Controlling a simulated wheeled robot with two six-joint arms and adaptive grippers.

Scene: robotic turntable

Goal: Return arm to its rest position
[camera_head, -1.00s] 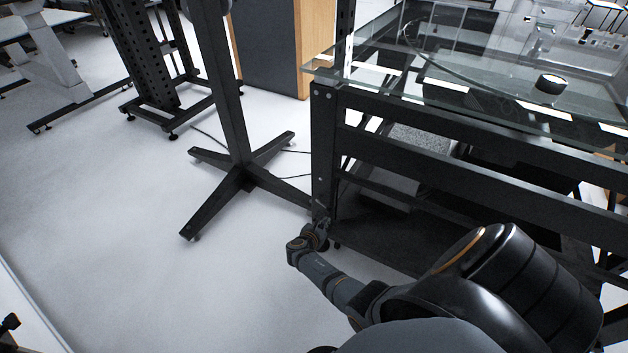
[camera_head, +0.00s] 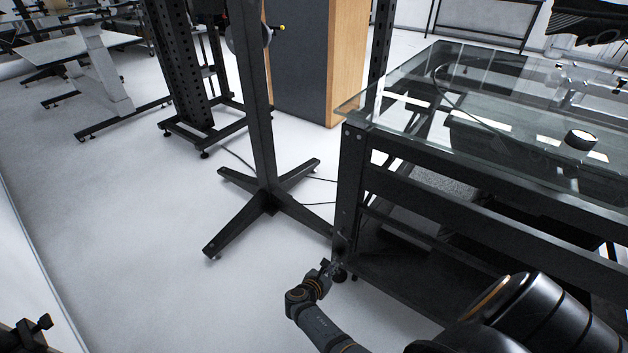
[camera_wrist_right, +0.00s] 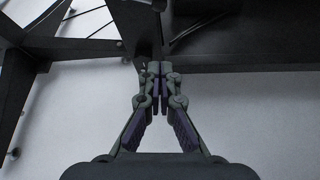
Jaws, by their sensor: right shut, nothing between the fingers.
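My right arm comes in from the lower right of the head view. Its gripper (camera_head: 331,268) is low, close to the foot of the black table frame (camera_head: 352,190); the picture does not settle whether they touch. In the right wrist view the two fingers (camera_wrist_right: 154,72) meet at the tips, shut and empty, with dark frame bars behind them.
A glass tabletop (camera_head: 470,95) on the black frame holds a small round black-and-white object (camera_head: 580,139). A black stand with crossed feet (camera_head: 268,190) is left of the table. Pale floor (camera_head: 120,190) is open at left.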

